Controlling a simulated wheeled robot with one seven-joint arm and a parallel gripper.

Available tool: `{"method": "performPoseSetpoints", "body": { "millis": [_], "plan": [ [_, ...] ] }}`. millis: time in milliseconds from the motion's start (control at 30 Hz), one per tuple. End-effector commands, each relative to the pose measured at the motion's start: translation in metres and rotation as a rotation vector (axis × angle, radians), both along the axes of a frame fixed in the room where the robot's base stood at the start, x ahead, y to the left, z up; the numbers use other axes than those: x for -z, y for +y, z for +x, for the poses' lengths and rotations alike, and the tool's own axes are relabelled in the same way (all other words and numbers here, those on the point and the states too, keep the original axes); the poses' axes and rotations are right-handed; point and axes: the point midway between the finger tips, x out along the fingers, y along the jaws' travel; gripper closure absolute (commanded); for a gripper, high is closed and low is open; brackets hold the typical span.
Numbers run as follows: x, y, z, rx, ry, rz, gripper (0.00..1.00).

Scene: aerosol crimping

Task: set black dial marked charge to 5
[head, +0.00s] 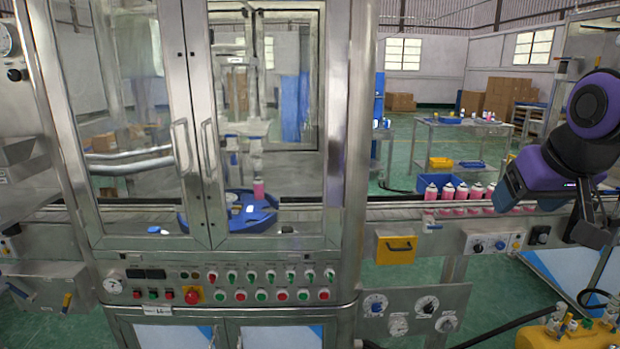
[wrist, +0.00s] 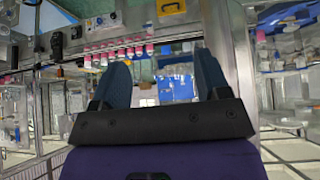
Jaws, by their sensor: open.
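A lower panel below the conveyor bears several dials. One has a black knob on a white face (head: 427,306), another has a blue knob (head: 376,304), and a third dial (head: 446,323) sits lower right. A black knob (head: 478,246) also shows on the conveyor-side panel. The lettering is too small to read, so I cannot tell which is marked charge. My gripper (wrist: 161,82) shows in the wrist view with two blue-grey fingers spread apart and nothing visibly held. In the head view my purple and black arm end is at the right, above and right of the dials, apart from them.
Pink cans (head: 447,191) stand on the conveyor (head: 400,212) near my arm. A yellow box with a handle (head: 396,248) hangs above the lower panel. A glazed machine cabinet with buttons (head: 240,295) fills the left. Yellow equipment with fittings (head: 560,335) stands at lower right.

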Motion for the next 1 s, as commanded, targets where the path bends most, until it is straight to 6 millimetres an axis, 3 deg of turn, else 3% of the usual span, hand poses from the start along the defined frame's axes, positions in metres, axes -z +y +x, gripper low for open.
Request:
{"method": "performPoseSetpoints", "body": {
  "millis": [33, 200, 400, 567, 1000],
  "plan": [
    [-0.003, 0.004, -0.019, -0.005, 0.009, 0.004, 0.31],
    [-0.001, 0.014, -0.075, -0.015, 0.072, 0.017, 0.31],
    [0.005, 0.02, -0.116, -0.021, 0.119, 0.024, 0.31],
    [0.007, 0.021, -0.126, -0.024, 0.134, 0.027, 0.31],
    [0.007, 0.021, -0.126, -0.024, 0.134, 0.027, 0.31]
  ]
}}
